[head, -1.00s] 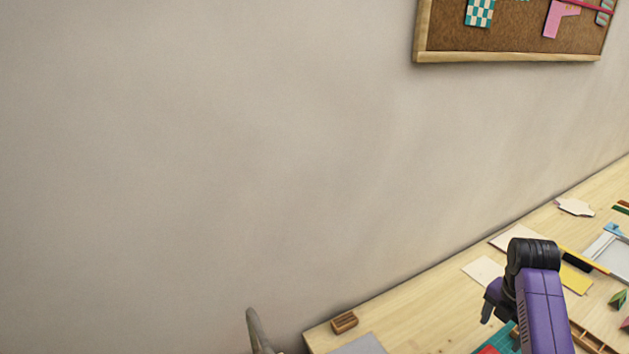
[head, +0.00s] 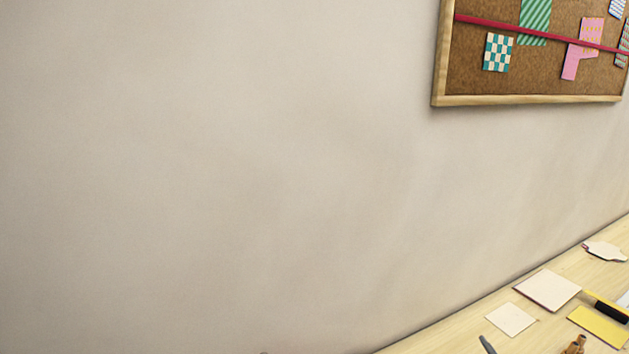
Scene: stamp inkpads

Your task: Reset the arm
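My gripper cannot be made out in the head view, and my purple and black arm is not plainly visible. A small dark grey sliver (head: 487,345) pokes up at the bottom edge, and I cannot tell whether it belongs to my arm. A small brown piece (head: 576,346) shows beside it to the right, cut off by the bottom edge.
The wooden table (head: 450,335) shows at lower right along the bare wall (head: 220,170). On it lie two cream cards (head: 547,290), a yellow card (head: 598,326), a black and yellow tool (head: 611,312) and a pale cut-out (head: 604,251). A corkboard (head: 470,72) hangs above.

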